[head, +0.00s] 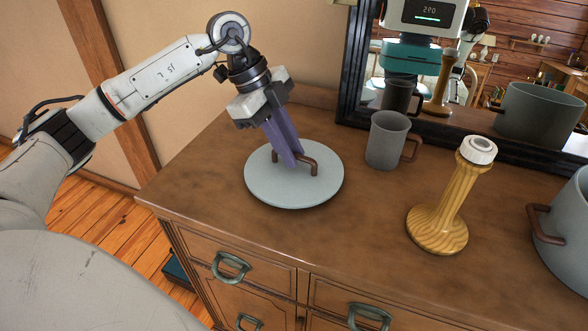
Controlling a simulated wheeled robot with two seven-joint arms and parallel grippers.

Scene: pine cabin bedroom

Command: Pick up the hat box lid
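The hat box lid (265,187) is a round, pale blue-grey disc with a brown bar handle (311,163) on top. It lies flat on the dresser top, left of the mirror. My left gripper (293,162) reaches down from above, with its purple fingers close together at the middle of the handle. They look shut on the handle and hide its middle part. My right gripper is not in view.
A grey mug (385,140) stands just right of the lid. Further right are a wooden candlestick-like stand (438,229) with a white top and a large grey container (566,235) with a brown handle. A dark-framed mirror (347,85) stands behind. The dresser's front left top (215,215) is clear.

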